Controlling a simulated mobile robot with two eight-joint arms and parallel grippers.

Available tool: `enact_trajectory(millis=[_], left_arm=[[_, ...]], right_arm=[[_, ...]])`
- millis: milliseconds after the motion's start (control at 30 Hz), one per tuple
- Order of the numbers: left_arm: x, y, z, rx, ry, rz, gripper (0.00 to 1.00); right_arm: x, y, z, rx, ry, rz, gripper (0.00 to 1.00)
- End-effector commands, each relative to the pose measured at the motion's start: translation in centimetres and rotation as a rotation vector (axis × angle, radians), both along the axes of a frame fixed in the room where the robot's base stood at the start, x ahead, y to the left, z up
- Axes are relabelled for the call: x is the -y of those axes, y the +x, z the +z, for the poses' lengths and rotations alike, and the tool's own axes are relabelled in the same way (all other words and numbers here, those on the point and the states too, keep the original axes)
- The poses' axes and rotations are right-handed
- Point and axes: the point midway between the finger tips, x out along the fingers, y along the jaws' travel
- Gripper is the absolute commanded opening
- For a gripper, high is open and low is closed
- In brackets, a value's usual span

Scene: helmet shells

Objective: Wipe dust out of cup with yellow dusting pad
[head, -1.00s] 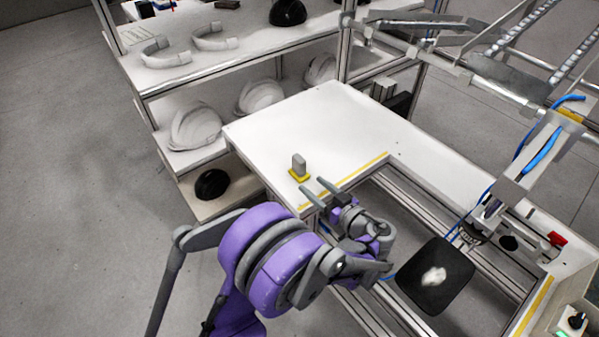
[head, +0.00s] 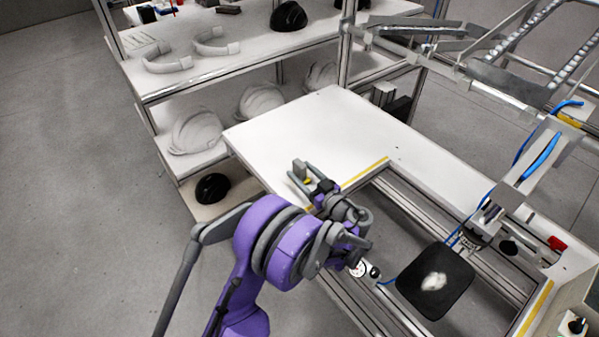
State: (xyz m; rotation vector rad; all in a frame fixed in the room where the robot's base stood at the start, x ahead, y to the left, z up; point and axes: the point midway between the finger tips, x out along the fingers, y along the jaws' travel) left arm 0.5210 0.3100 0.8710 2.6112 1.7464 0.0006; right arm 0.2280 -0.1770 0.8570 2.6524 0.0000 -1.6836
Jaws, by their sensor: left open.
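The yellow dusting pad with its upright grey handle (head: 300,170) stands on the white tabletop near its front left edge. My left gripper (head: 299,172) is open, with its two fingers on either side of the handle. The fingers and wrist hide most of the yellow base. The dark cup (head: 412,287) is to the right, over the open frame of the table, with a pale dust patch (head: 433,282) in it. My right gripper is not in view.
The white tabletop (head: 300,128) is otherwise clear. A shelf rack (head: 205,75) behind it holds several helmet shells. Metal rails and a slanted fixture (head: 535,170) with blue hoses stand at the right. A red part (head: 557,243) sits at far right.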

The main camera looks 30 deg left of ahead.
Motion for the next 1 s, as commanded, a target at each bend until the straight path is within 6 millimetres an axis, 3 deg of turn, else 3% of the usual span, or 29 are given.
enact_trajectory(millis=[100,333,700,1000], left_arm=[[-1.32,0.5,0.04,0.0,0.0,0.002,0.65],[-1.37,0.59,0.0,0.0,0.0,-0.001,0.63],[-1.36,0.56,0.0,0.0,0.0,-0.001,0.0],[-1.35,0.56,0.02,0.0,0.0,-0.001,0.0]], right_arm=[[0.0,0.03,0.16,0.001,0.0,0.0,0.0],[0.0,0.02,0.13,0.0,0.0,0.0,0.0],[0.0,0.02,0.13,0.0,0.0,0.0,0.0],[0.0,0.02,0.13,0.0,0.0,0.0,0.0]])
